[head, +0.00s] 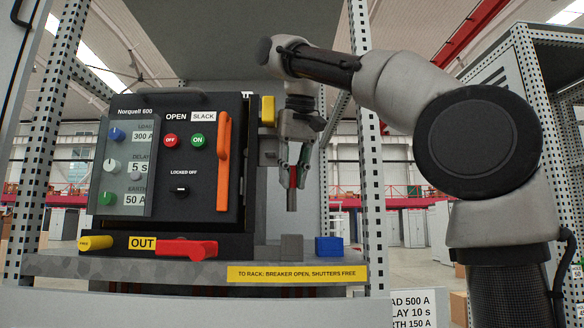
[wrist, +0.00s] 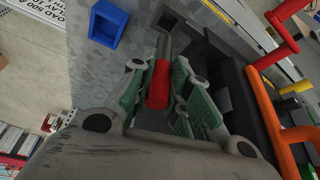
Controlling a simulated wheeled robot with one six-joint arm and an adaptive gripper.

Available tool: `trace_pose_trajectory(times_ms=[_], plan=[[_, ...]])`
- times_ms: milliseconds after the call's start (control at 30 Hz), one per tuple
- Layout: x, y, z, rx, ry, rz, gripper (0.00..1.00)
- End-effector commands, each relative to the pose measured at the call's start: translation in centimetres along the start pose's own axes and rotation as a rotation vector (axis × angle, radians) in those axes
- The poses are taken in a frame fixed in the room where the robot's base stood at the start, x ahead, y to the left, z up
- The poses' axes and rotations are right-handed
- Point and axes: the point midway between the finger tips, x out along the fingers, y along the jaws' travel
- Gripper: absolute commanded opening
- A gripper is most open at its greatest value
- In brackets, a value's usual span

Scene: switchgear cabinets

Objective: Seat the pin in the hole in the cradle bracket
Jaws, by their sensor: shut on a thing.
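My gripper (head: 292,172) points down and is shut on the pin, which has a red grip and a grey shaft (head: 291,200). The pin hangs upright above the shelf, its lower end apart from the small grey block (head: 291,247) below, which looks like the cradle bracket. The hole does not show in the head view. In the wrist view the green-sided fingers of my gripper (wrist: 160,82) close around the red grip (wrist: 157,92). The grey shaft (wrist: 164,46) runs away from the camera; whether it lines up with a hole I cannot tell.
An open blue box (head: 329,246) stands right of the grey block; it also shows in the wrist view (wrist: 108,22). The black breaker (head: 180,165) with its orange handle (head: 224,160) stands left. A red lever (head: 187,249) lies in front. A perforated post (head: 371,210) rises at right.

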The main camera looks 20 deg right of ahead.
Motion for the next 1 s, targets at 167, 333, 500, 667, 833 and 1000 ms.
trace_pose_trajectory(times_ms=[167, 333, 500, 667, 833, 1000], plan=[[1.7, 0.1, 0.8, 0.001, 0.000, 0.000, 0.00], [2.8, 0.1, 1.2, 0.000, 0.000, 0.000, 0.00], [3.3, 0.0, 1.4, 0.000, 0.001, 0.000, 0.00], [3.4, 0.0, 1.5, 0.001, 0.001, 0.000, 0.00], [3.4, 0.0, 1.5, 0.001, 0.001, 0.000, 0.00], [3.4, 0.0, 1.5, 0.001, 0.001, 0.000, 0.00]])
